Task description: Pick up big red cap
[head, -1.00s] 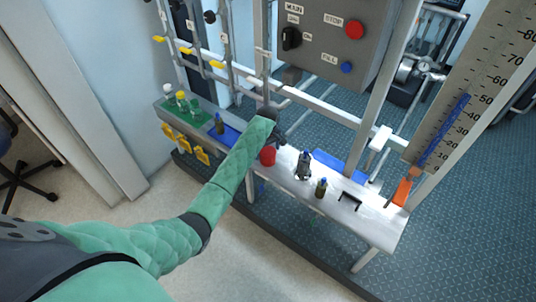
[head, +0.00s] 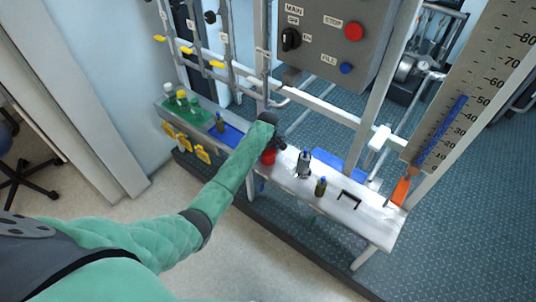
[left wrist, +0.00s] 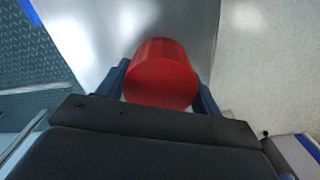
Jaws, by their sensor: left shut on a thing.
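The big red cap (head: 268,157) is at the front edge of the grey bench, partly hidden by my left gripper in the head view. My left gripper (head: 275,140) reaches down over it from the left. In the left wrist view the cap (left wrist: 161,76) sits between the two dark fingers of the left gripper (left wrist: 163,88), which press on its sides. I cannot tell whether the cap touches the bench. My right gripper is in neither view.
On the bench (head: 385,222) to the right stand a grey metal vessel (head: 304,163), a small brown bottle (head: 320,187) and a black handle (head: 349,199). A blue tray (head: 338,165) lies behind. Bottles in a green rack (head: 183,105) stand at left. A control box (head: 330,40) hangs above.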

